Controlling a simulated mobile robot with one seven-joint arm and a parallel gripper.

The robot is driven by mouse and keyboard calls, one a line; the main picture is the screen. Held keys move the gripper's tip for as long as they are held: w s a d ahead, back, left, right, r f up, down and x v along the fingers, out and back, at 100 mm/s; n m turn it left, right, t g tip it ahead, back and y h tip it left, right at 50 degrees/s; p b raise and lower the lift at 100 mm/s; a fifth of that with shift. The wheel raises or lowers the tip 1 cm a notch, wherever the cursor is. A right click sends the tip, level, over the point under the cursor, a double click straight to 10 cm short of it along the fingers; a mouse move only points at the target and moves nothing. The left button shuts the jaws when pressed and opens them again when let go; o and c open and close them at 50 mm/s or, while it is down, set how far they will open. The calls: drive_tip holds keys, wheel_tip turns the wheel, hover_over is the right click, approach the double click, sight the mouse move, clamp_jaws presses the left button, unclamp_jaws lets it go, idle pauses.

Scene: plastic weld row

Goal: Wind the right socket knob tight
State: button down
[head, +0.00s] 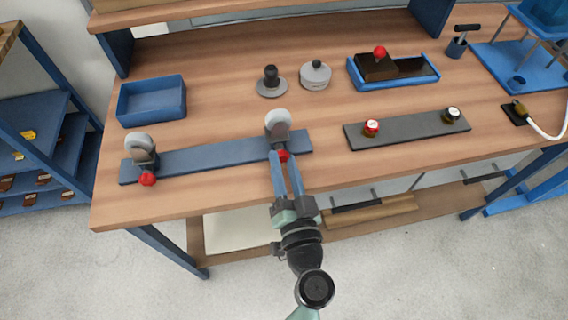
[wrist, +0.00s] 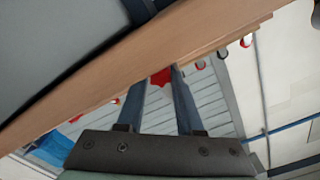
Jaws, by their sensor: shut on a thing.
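A blue-grey strip (head: 205,156) lies along the table's front with two sockets on it. The right socket (head: 278,124) has a pale round top, a dark body and a red knob (head: 284,156) facing the front edge. My gripper (head: 281,160) reaches in from the front, its two long blue fingers shut on that red knob. The knob also shows in the wrist view (wrist: 160,77) between the fingertips, partly hidden by them. How tight it is cannot be told. The left socket (head: 142,146) has a similar red knob (head: 147,179), untouched.
A blue tray (head: 152,101) stands at the left. Two grey round pieces (head: 315,77) and a blue holder with a dark block (head: 380,69) stand behind. A dark strip with two small knobs (head: 405,130) lies to the right. The table's front edge runs below my fingers.

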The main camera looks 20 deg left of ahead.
drive_tip(key=c, duration=0.6)
unclamp_jaws()
drive_tip(key=shift+o, duration=0.2)
